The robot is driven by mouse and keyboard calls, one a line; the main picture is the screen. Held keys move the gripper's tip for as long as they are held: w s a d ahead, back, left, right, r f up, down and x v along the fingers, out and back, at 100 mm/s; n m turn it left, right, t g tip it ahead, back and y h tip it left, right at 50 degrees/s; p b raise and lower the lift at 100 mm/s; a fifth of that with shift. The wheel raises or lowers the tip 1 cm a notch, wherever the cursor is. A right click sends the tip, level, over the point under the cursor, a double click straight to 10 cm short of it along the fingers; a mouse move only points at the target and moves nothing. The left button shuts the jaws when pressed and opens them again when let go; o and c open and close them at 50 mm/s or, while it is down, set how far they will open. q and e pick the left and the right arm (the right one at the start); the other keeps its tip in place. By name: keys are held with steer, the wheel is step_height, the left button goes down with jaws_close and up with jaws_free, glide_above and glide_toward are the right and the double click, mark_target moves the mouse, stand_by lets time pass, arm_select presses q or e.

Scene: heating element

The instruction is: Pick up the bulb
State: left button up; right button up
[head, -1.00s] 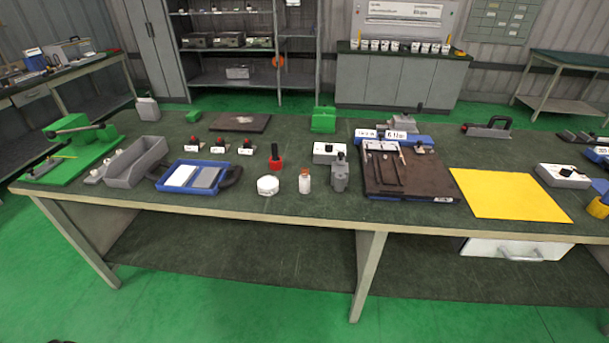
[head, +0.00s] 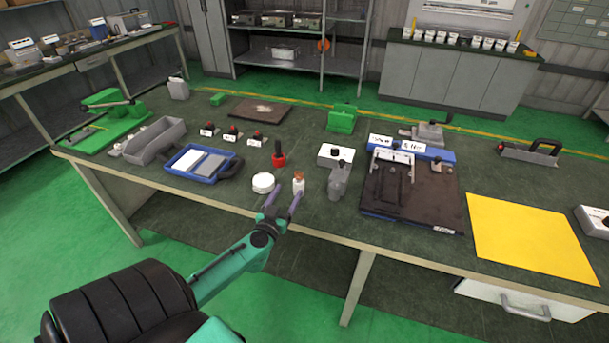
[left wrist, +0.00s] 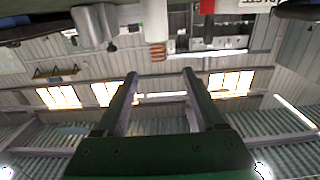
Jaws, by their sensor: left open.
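The bulb (head: 298,186), white with a copper-coloured threaded end at the top, stands upright near the front edge of the green-topped table. In the left wrist view the scene is upside down, and the bulb (left wrist: 155,22) hangs from the top with its copper end pointing down, ahead of the fingers. My left gripper (head: 284,195) is open and empty, with its two fingers at the table's front edge, close to the bulb. The fingers also show in the left wrist view (left wrist: 160,75). Whether a finger touches the bulb cannot be told. My right gripper is not in view.
A round white item (head: 263,183) sits left of the bulb, and a red-based black item (head: 279,158) behind it. A grey device (head: 339,181) stands to the right. A blue tray (head: 208,177) lies farther left, and a dark board (head: 420,217) and yellow sheet (head: 530,240) farther right.

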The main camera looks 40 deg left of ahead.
mark_target(298, 175)
arm_select(q)
steer(key=x, duration=0.4)
steer(key=shift+a+f, duration=0.15)
steer(key=x, duration=0.2)
steer(key=b+x, duration=0.1)
steer(key=x, duration=0.2)
steer(key=shift+w+r, duration=0.2)
steer(key=shift+w, duration=0.35)
jaws_close()
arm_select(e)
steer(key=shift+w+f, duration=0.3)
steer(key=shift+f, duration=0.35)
